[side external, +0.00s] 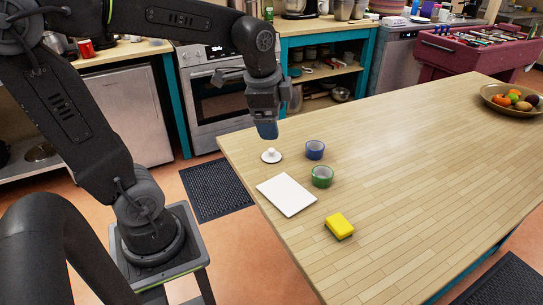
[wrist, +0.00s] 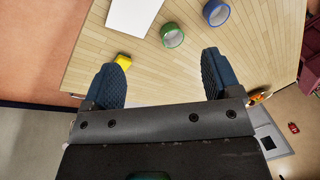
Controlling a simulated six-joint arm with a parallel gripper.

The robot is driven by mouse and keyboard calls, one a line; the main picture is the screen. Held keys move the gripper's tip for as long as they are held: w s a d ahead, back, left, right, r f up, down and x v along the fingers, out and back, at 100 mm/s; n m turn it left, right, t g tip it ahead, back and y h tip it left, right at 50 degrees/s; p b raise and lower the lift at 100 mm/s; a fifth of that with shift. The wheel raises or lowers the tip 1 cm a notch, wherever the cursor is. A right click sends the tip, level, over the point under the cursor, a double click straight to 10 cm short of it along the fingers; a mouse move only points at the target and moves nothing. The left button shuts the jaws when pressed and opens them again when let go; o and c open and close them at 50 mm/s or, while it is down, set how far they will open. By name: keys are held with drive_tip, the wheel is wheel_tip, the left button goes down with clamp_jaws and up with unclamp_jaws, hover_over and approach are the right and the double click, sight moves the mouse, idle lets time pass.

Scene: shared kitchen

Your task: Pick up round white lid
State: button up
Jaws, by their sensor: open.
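The round white lid (side external: 271,155) lies on the wooden tabletop near its left edge in the side view, with a small knob on top. It does not show in the wrist view. My gripper (side external: 267,132) is above the table, just over and close to the lid in the side view; its height above the lid is hard to judge. In the wrist view my gripper (wrist: 162,75) has its two blue fingers wide apart, with nothing between them.
A fruit bowl (side external: 490,96) stands at the far right. The table's middle is clear.

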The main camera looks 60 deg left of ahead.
drive_tip(key=w+a+f+m+g, duration=0.2)
drive_tip(key=w+a+f+m, duration=0.15)
drive_tip(key=a, duration=0.25)
drive_tip(key=w+a+f+m+g, duration=0.1)
drive_tip(key=w+a+f+m, duration=0.1)
drive_tip(key=w+a+m, duration=0.25)
hover_over(272, 149)
drive_tip(key=f, duration=0.8)
drive_tip(key=shift+d+f, duration=0.1)
drive_tip(key=shift+d, duration=0.3)
drive_tip(key=shift+s+a+f, duration=0.1)
drive_tip(key=shift+a+f, duration=0.1)
drive_tip(key=shift+f, duration=1.25)
drive_tip(key=shift+a+f, duration=0.15)
drive_tip(key=shift+f, duration=1.3)
drive_tip(key=shift+c, duration=0.2)
